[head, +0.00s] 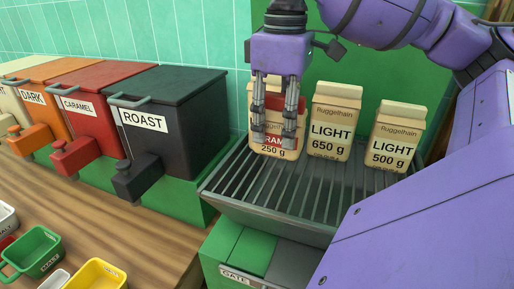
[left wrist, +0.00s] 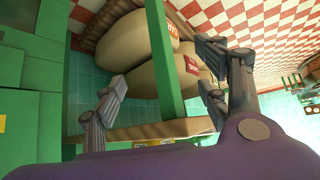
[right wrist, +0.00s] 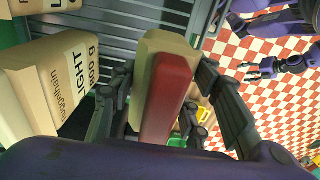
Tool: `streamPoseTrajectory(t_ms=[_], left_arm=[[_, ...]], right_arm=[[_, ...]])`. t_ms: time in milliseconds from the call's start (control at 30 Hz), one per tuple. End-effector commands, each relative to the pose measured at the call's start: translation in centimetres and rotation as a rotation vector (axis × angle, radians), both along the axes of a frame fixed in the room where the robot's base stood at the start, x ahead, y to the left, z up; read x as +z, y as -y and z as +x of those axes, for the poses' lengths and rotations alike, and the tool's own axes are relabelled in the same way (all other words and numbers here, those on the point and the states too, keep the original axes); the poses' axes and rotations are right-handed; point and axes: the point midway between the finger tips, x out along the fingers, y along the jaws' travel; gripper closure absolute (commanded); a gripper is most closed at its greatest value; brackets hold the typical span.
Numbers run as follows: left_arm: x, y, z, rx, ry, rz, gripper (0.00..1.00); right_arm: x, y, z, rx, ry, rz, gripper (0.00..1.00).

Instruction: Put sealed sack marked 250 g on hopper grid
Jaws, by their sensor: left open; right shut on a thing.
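The sack marked 250 g (head: 269,151) is cream with a red band and a partly covered name. It is upright over the back left of the hopper grid (head: 262,196); whether its base touches the bars I cannot tell. My right gripper (head: 274,138) is shut on this sack from above. In the right wrist view the sack (right wrist: 153,58) shows its red top strip between the fingers. My left gripper (left wrist: 163,92) is open and empty, away from the grid, with a green bar and large tan sacks beyond it.
Cream sacks LIGHT 650 g (head: 331,121) and LIGHT 500 g (head: 394,136) stand upright to the right at the back of the grid. Bins including ROAST (head: 170,108) and CARAMEL (head: 85,107) stand left. Green (head: 34,252) and yellow (head: 96,274) cups sit front left. The grid's front is clear.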

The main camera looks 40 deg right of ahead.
Motion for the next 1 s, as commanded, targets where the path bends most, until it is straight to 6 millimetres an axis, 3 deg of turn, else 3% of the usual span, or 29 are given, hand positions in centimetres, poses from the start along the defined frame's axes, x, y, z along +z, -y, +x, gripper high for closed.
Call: streamPoseTrajectory(t_ms=[33,100,400,633,867,1000], left_arm=[[-1.8,-0.2,-1.5,0.004,-0.035,0.003,0.32],[-2.3,-0.5,-1.9,0.010,-0.041,0.008,0.32],[-1.7,-0.1,-0.1,0.019,-0.005,0.000,0.32],[-1.7,-0.1,0.0,0.018,-0.002,0.001,0.32],[-1.9,-0.4,-0.3,0.017,-0.008,0.007,0.32],[-2.0,-0.6,-0.7,0.015,-0.014,0.010,0.32]], right_arm=[[-2.0,0.2,1.7,0.001,-0.021,0.006,0.91],[-2.5,0.5,3.3,0.001,-0.017,0.007,0.91],[-6.3,1.5,6.7,0.000,-0.010,0.002,0.91],[-7.5,1.8,7.6,0.000,-0.009,0.001,0.91],[-10.5,1.9,7.8,-0.001,-0.007,-0.001,0.91],[-10.6,1.9,7.8,0.000,-0.004,-0.001,0.91]])
